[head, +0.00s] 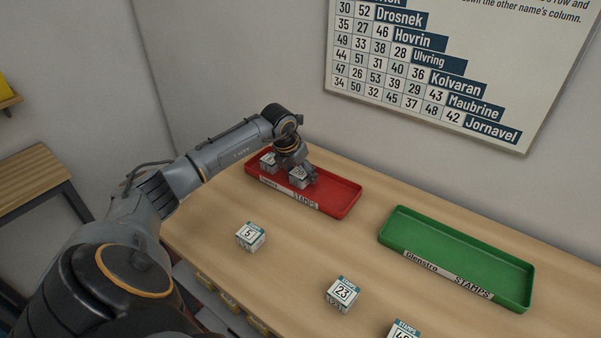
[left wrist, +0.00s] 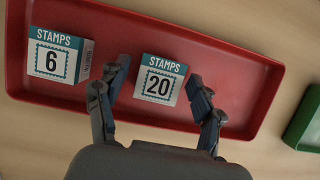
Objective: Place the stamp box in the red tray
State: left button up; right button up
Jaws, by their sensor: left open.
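The red tray (head: 336,193) stands at the back left of the counter, with a label reading STAMPS on its front. Two stamp boxes are in it: box 6 (left wrist: 58,58) at the left and box 20 (left wrist: 160,80) nearer the middle. My left gripper (head: 306,181) is over the red tray. In the left wrist view its two fingers (left wrist: 158,108) are spread on either side of box 20, with gaps visible between them and the box. Box 5 (head: 250,236), box 23 (head: 342,293) and another box (head: 403,330), cut off by the picture edge, stand on the counter. My right gripper is not in view.
A green tray (head: 455,251) labelled Glenstro STAMPS stands to the right of the red tray. A number chart (head: 430,65) hangs on the wall behind. The counter (head: 300,250) is bare between the front boxes and the trays.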

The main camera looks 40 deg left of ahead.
pick_arm(q)
jog(key=b+v, duration=0.1)
jog(key=v, duration=1)
jog(key=shift+s+r+b, duration=0.2)
jog(key=shift+r+b, duration=0.05)
jog(key=shift+b, duration=0.05)
